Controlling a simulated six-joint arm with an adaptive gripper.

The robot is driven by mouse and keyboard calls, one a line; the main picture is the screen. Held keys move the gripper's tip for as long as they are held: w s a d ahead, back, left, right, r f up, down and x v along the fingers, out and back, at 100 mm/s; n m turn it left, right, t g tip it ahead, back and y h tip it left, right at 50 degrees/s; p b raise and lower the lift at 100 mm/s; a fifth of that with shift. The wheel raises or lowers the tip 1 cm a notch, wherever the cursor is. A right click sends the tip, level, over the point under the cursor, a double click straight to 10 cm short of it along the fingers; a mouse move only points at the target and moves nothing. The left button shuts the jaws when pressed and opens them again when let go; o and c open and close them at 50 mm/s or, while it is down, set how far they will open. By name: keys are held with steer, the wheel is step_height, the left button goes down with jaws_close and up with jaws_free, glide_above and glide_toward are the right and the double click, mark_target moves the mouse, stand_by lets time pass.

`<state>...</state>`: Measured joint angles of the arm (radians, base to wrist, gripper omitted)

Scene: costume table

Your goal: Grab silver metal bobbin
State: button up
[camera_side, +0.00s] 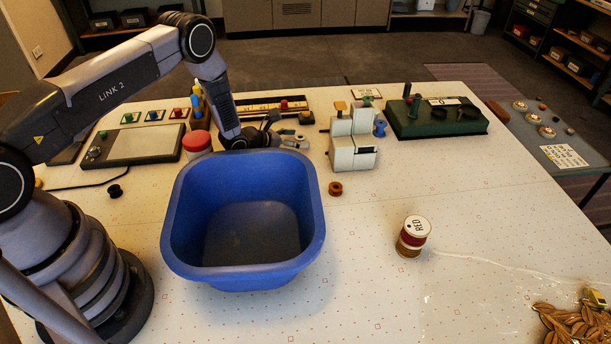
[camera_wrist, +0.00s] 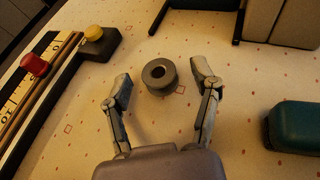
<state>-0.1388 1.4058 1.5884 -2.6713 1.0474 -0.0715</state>
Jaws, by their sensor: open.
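The silver metal bobbin (camera_wrist: 167,88) stands on the speckled table in the wrist view, dull grey with a dark centre hole. My gripper (camera_wrist: 162,72) is open, with one finger on each side of the bobbin and visible gaps between. The bobbin lies near the level of the fingertips in the picture; the height of the fingers above the table is hard to tell. In the side view my gripper (camera_side: 285,137) is low over the table behind the blue bin, and I cannot make out the bobbin clearly there.
The blue bin (camera_side: 178,220) stands in front of my gripper. A white machine (camera_side: 353,150) stands to its right, with a brown spool (camera_side: 335,189) near. A ruler strip with a red knob (camera_wrist: 34,64) and a yellow-knobbed block (camera_wrist: 98,42) lie left; a teal object (camera_wrist: 295,127) lies right.

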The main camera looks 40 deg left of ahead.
steer(key=shift+w+d+f, duration=0.15)
steer(key=shift+w+f, duration=0.05)
steer(key=shift+w, duration=0.15)
steer(key=c, duration=1)
steer(key=shift+r, duration=0.1)
